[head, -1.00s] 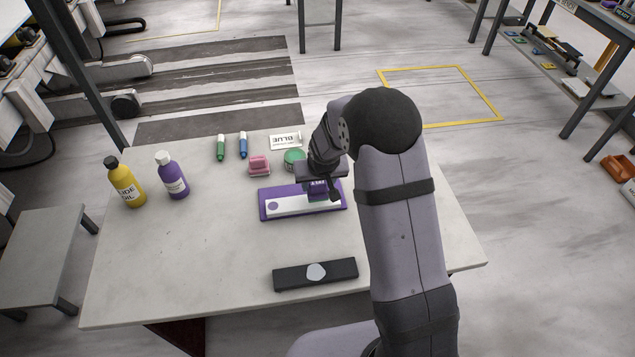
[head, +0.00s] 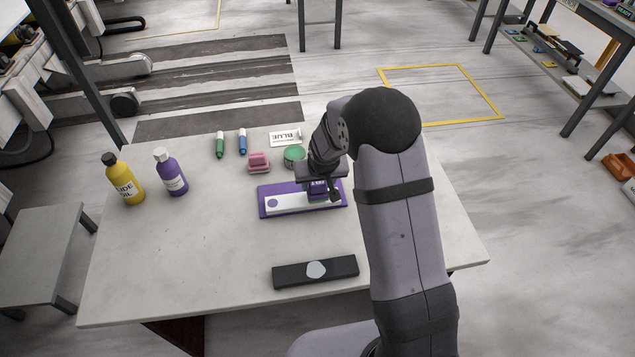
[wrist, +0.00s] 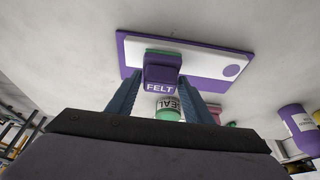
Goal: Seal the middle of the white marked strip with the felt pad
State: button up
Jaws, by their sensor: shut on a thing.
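The purple board (head: 265,214) lies on the table, with the white strip (head: 290,205) along it and a purple dot at the strip's left end in the head view. My gripper (wrist: 160,88) is shut on the felt pad (wrist: 162,70), a purple block lettered FELT with a green edge. In the head view the felt pad (head: 319,187) is over the strip right of its middle, partly hidden by my gripper. The pad is at or just above the strip; I cannot tell whether it touches.
Behind the board are a green tin (head: 294,155), a pink stamp-like block (head: 258,162), two markers (head: 242,143) and a card (head: 285,138) lettered BLUE. Yellow (head: 124,182) and purple (head: 171,175) bottles stand left. A black bar (head: 290,275) lies in front.

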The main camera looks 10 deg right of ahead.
jog(key=shift+f, duration=0.25)
jog(key=shift+a, duration=0.1)
jog(key=shift+a+r+b, duration=0.15)
jog(key=shift+a+b, duration=0.9)
jog(key=shift+a, duration=0.35)
jog(key=shift+a+f+b, duration=0.25)
jog(key=shift+a+b, duration=0.55)
jog(key=shift+a, duration=0.65)
jog(key=shift+a, duration=0.1)
jog(key=shift+a+r+b, duration=0.15)
jog(key=shift+a+b, duration=0.6)
jog(key=shift+a, duration=0.65)
